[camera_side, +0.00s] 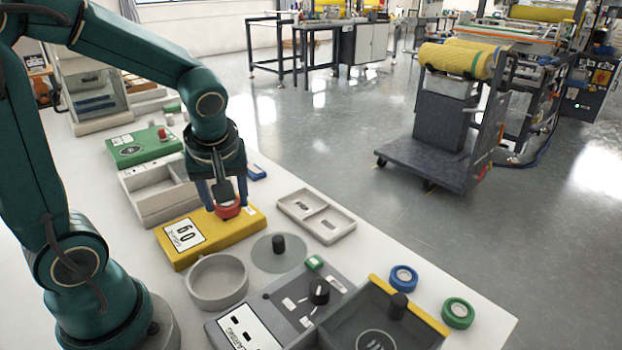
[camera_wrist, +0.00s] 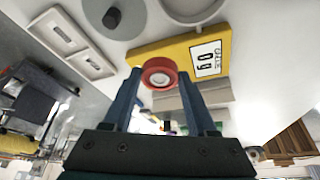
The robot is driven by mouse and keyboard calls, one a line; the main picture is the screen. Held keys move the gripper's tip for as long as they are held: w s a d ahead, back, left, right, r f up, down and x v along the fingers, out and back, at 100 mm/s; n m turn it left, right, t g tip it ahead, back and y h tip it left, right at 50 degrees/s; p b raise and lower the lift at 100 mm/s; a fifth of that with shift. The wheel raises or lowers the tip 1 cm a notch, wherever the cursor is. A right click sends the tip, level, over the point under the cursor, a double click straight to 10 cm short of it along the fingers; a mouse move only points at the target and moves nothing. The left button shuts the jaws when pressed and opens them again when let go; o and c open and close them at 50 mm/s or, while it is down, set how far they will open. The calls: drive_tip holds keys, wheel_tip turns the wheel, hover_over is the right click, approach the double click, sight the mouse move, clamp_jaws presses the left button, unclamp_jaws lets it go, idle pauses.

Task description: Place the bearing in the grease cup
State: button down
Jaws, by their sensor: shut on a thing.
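My gripper (camera_side: 226,203) is shut on a red ring-shaped bearing (camera_side: 229,211), gripping it from both sides. In the wrist view the bearing (camera_wrist: 158,73) sits between my two fingertips (camera_wrist: 160,82). It is over the right part of a yellow scale (camera_side: 197,240); I cannot tell whether it touches the scale top. The grease cup, a round grey open bowl (camera_side: 191,291), stands in front of the scale, apart from the bearing. Its rim (camera_wrist: 224,8) shows at the top of the wrist view. The cup looks empty in the side view.
A grey disc with a black knob (camera_side: 278,243) lies right of the cup. A control panel (camera_side: 290,301) and a dark tray with a yellow edge (camera_side: 428,322) are in front. Blue (camera_side: 404,279) and green (camera_side: 458,313) rings lie at right. A two-slot tray (camera_side: 290,205) is behind.

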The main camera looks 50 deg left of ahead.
drive_tip(key=s+a+r+n+g, duration=0.1)
drive_tip(key=s+a+n+g, duration=0.2)
drive_tip(key=s+n, duration=0.65)
drive_tip(key=m, duration=0.2)
hover_over(218, 283)
drive_tip(key=d, duration=0.1)
drive_tip(key=f, duration=0.6)
drive_tip(key=shift+w+d+f, duration=0.15)
drive_tip(key=shift+d, duration=0.05)
drive_tip(key=shift+f, duration=1.95)
drive_tip(key=shift+c, duration=2.4)
unclamp_jaws()
drive_tip(key=shift+f, duration=0.15)
